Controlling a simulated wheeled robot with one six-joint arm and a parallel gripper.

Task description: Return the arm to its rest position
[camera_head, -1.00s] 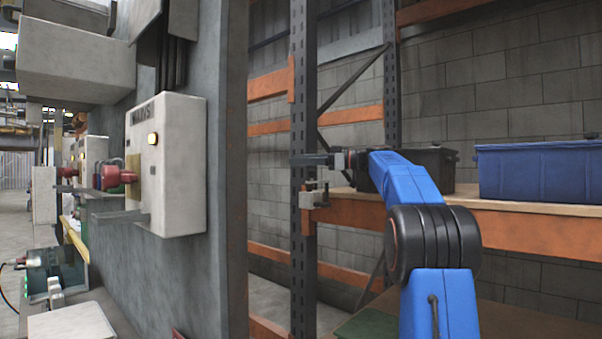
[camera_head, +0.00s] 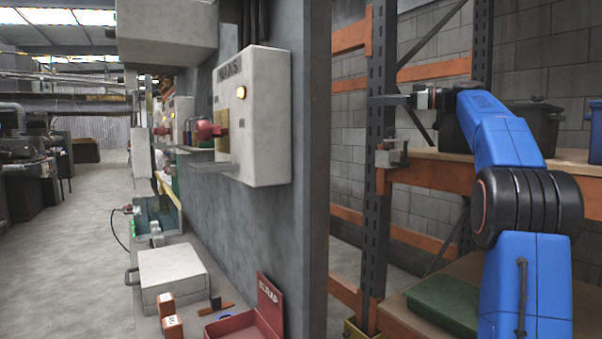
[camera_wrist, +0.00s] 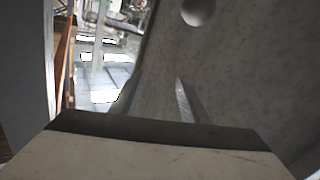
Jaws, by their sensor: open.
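My blue arm (camera_head: 510,150) stands at the right of the head view, with its upper part bent towards the left. My gripper (camera_head: 385,100) points left in front of a dark rack post and touches nothing that I can make out. Its jaws are small and dark there. In the wrist view my gripper (camera_wrist: 155,98) shows two finger tips apart, with only a grey surface behind the gap. It is open and empty.
A pale switch box (camera_head: 253,115) with an amber lamp and a red handle (camera_head: 208,131) juts from the grey wall (camera_head: 308,200). A rack with orange beams (camera_head: 435,177) stands behind my arm. A red box (camera_head: 262,318) lies low in front. Open floor (camera_head: 75,235) lies left.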

